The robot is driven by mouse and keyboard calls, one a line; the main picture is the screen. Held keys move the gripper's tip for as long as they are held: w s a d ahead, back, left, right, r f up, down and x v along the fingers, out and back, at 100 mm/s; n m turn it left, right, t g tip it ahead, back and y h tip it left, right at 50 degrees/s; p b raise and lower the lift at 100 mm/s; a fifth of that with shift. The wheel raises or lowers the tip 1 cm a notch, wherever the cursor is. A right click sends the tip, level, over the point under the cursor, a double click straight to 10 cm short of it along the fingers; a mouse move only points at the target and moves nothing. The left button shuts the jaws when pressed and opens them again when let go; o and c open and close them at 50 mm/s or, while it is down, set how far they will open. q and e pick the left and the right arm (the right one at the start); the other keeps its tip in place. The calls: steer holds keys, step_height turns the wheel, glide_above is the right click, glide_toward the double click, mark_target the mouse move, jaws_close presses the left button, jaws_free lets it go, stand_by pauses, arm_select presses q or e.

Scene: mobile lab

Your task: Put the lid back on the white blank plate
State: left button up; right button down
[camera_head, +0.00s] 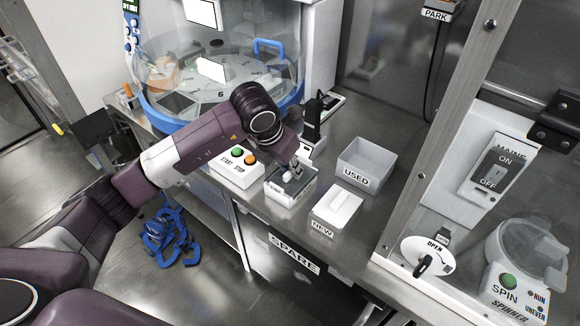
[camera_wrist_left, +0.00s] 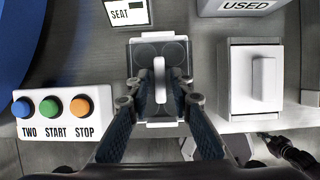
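A small tray-like plate (camera_head: 288,196) with white ends sits at the bench's front edge; in the left wrist view the plate (camera_wrist_left: 160,41) shows several round wells under a clear or grey surface. An upright white handle (camera_wrist_left: 160,80) stands over its middle. My left gripper (camera_head: 291,174) is low over the plate. In the left wrist view its two fingertips (camera_wrist_left: 160,88) stand on either side of the handle, with what looks like a narrow gap at each side. Whether the lid rests fully on the plate is hidden by the fingers.
Right of the plate stands the box marked NEW (camera_head: 328,217), with a white handled top. Behind it is the open USED bin (camera_head: 366,160). The START/STOP button box (camera_head: 236,172) is close on the left, and a round clear-domed machine (camera_head: 215,60) stands behind.

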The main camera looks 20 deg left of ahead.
arm_select(q)
steer(key=shift+o, duration=0.7)
steer(key=v, duration=1.2)
